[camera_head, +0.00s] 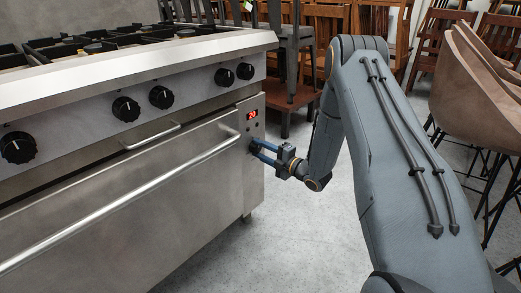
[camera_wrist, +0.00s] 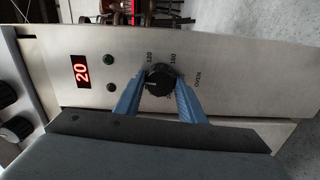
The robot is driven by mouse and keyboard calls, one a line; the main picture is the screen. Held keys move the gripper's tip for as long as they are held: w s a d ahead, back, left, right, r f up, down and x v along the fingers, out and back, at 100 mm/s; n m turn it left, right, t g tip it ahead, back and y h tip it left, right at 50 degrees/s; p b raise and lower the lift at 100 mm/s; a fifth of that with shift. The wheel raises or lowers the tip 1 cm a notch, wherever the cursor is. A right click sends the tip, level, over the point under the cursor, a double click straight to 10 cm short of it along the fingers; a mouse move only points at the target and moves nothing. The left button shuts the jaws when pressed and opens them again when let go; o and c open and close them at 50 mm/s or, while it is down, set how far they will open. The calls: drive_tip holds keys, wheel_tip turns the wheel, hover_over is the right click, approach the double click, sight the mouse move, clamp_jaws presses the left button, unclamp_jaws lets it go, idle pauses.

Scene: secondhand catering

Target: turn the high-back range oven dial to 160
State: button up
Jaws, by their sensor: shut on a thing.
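The oven dial (camera_wrist: 158,76) is a black round knob on the steel control panel, with numbers around it; 120 and 160 are readable at its upper side. A pale mark shows on its left side. My gripper (camera_wrist: 161,80) has its blue fingers on both sides of the dial, shut on it.
The range (camera_head: 120,150) carries several black burner knobs (camera_head: 126,109) along its upper front. A long oven door handle (camera_head: 120,208) sticks out left of the dial. Chairs (camera_head: 385,40) stand behind and to the right. Bare floor (camera_head: 300,235) lies in front of the oven's right corner.

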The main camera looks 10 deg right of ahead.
drive_tip(key=m+p, duration=0.3)
drive_tip(key=m, duration=0.2)
drive_tip(key=shift+m, duration=0.4)
drive_tip(key=m+p, duration=0.1)
drive_tip(key=m, duration=0.4)
drive_tip(key=shift+p, duration=0.4)
drive_tip(key=m+p, duration=0.1)
drive_tip(key=m, duration=0.5)
drive_tip(key=shift+m, duration=0.4)
drive_tip(key=shift+d+m+p, duration=0.1)
drive_tip(key=shift+m+p, duration=0.45)
drive_tip(key=shift+m, duration=2.05)
drive_tip(key=o, duration=1)
drive_tip(key=shift+o, duration=0.2)
